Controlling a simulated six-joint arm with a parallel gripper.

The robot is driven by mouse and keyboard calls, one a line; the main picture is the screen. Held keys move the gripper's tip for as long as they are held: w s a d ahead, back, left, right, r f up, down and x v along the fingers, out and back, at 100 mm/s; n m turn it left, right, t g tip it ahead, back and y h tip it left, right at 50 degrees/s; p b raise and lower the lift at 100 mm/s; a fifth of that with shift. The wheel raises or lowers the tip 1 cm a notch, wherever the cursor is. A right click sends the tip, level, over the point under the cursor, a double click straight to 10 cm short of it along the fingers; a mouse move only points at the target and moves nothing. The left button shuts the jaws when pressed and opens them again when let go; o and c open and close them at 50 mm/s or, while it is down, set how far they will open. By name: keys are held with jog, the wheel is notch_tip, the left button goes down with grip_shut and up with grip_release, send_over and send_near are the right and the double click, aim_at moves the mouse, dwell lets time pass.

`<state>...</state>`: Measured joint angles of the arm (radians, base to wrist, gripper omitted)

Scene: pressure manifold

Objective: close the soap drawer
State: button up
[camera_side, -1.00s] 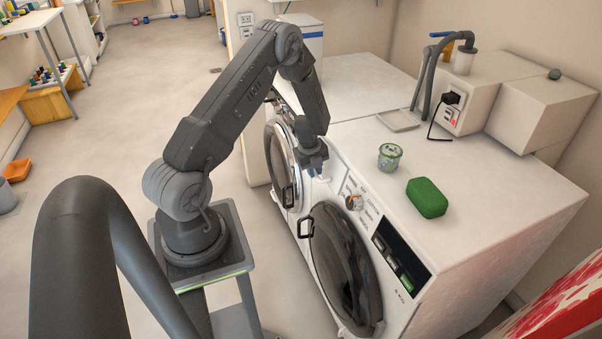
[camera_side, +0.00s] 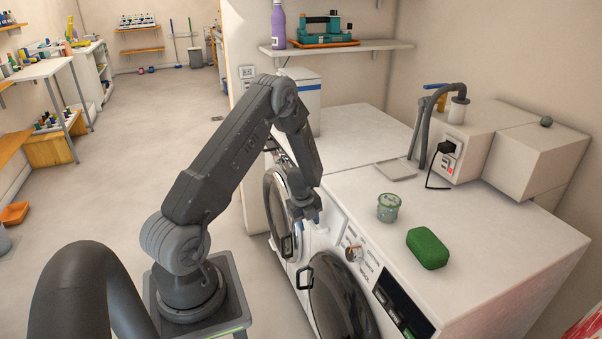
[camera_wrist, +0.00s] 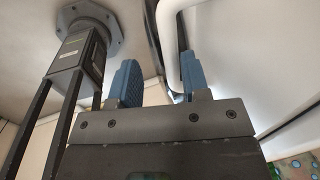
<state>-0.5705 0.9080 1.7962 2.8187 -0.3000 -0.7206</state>
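The white front washing machine (camera_side: 475,235) has a round dark door and a control panel. My gripper (camera_side: 304,212) is at its upper front edge, left of the knob (camera_side: 353,253). The soap drawer cannot be made out clearly; my gripper covers part of that front area. In the wrist view my gripper (camera_wrist: 160,88) has two blue fingers apart, with no object held between them. A white curved bar (camera_wrist: 170,40) passes close by the right finger; I cannot tell whether they touch or whether it belongs to the drawer.
A green block (camera_side: 428,248) and a small jar (camera_side: 388,208) stand on the machine top. A grey pipe (camera_side: 428,115) and wall boxes are behind. A second machine with an open-looking round door (camera_side: 278,212) is farther left.

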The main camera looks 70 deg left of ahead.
jog(key=s, duration=1.6)
notch_tip(320, 180, up, 13)
jog(key=s, duration=0.2)
jog(key=w+d+r+n+t+y, duration=0.3)
jog(key=w+r+n, duration=0.1)
jog(key=r, duration=0.3)
jog(key=w+d+r+n+t+y, duration=0.3)
jog(key=w+r+n+y, duration=0.1)
jog(key=w+r, duration=0.3)
jog(key=shift+w+d+r+n, duration=0.25)
jog(key=shift+d+r+n, duration=0.2)
jog(key=shift+r, duration=0.2)
jog(key=shift+a, duration=0.1)
